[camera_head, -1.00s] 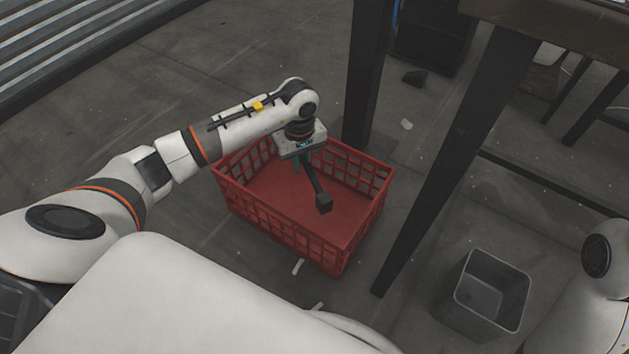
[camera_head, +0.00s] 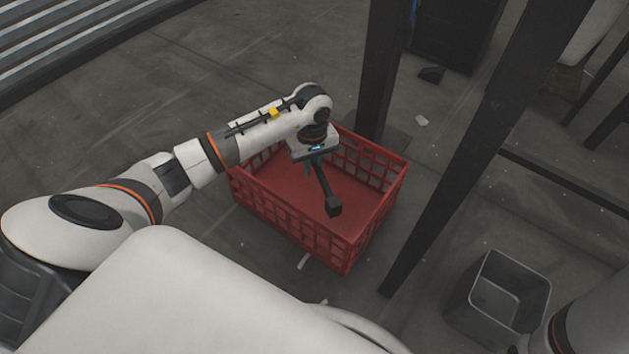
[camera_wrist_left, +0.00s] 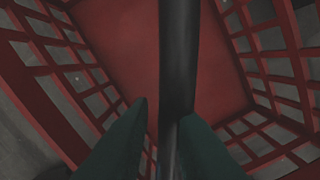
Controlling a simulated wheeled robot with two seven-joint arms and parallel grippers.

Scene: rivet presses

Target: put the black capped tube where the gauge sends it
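The black capped tube (camera_head: 322,182) hangs tilted from my left gripper (camera_head: 313,164), its blocky dark cap (camera_head: 333,206) at the lower end. The tube is over the inside of a red crate (camera_head: 290,215) on the floor; I cannot tell whether it touches the crate's bottom. In the left wrist view, the tube (camera_wrist_left: 178,50) runs between the dark green fingers (camera_wrist_left: 163,108), with the crate floor (camera_wrist_left: 120,40) beyond. My left gripper is shut on it. The gauge is not in view, nor is my right gripper.
A grey open bin (camera_head: 472,318) stands on the floor at the lower right. A dark slanted table leg (camera_head: 455,175) rises between crate and bin. Another dark post (camera_head: 381,70) stands just behind the crate. Small scraps lie on the floor.

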